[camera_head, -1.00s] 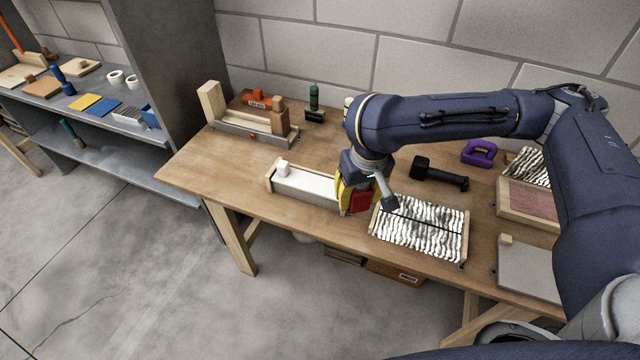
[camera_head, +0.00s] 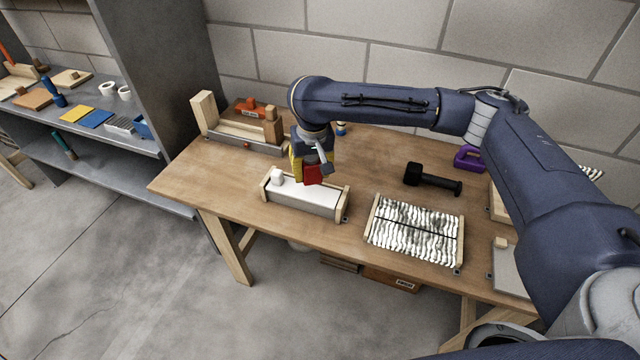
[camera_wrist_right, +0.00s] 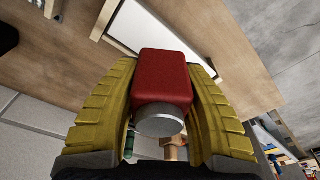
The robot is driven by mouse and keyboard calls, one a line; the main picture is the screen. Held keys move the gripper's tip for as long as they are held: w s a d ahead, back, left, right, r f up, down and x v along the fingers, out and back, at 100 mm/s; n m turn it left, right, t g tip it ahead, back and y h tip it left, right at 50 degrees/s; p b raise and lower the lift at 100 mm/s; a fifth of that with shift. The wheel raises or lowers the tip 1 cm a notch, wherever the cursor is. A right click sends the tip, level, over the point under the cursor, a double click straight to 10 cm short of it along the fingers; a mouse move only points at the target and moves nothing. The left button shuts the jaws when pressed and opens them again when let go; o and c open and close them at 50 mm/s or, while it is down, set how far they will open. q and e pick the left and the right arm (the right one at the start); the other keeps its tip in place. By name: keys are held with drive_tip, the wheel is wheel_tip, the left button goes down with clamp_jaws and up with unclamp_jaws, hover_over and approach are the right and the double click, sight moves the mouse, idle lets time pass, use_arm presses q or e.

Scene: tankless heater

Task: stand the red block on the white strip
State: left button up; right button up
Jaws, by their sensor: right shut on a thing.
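The red block (camera_head: 313,174) is in my right gripper (camera_head: 304,172), over the back part of the white strip (camera_head: 302,197) in the head view. In the right wrist view the red block (camera_wrist_right: 164,78) sits between the two yellow fingers of my right gripper (camera_wrist_right: 162,90), with a round silver end towards the palm. The white strip (camera_wrist_right: 150,35) shows beyond the block there. I cannot tell whether the red block touches the strip. My left gripper is not in view.
A tray of striped white-and-grey material (camera_head: 415,232) stands to the right on the table (camera_head: 225,185). A black hammer-like tool (camera_head: 432,179) and a purple object (camera_head: 469,158) lie behind it. A wooden fixture (camera_head: 240,128) stands at the back left.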

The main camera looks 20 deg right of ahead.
sight(313, 157)
drive_tip(key=shift+w+d, duration=0.3)
drive_tip(key=shift+w, duration=0.4)
drive_tip(key=shift+f, duration=3)
drive_tip(key=shift+f, duration=0.55)
drive_tip(key=o, duration=1.4)
drive_tip(key=shift+o, duration=0.2)
drive_tip(key=shift+r, duration=0.1)
drive_tip(key=r, duration=0.4)
drive_tip(key=s+r, duration=0.1)
drive_tip(key=r, duration=0.2)
drive_tip(key=s+r, duration=0.1)
drive_tip(key=r, duration=0.3)
drive_tip(key=shift+r, duration=0.35)
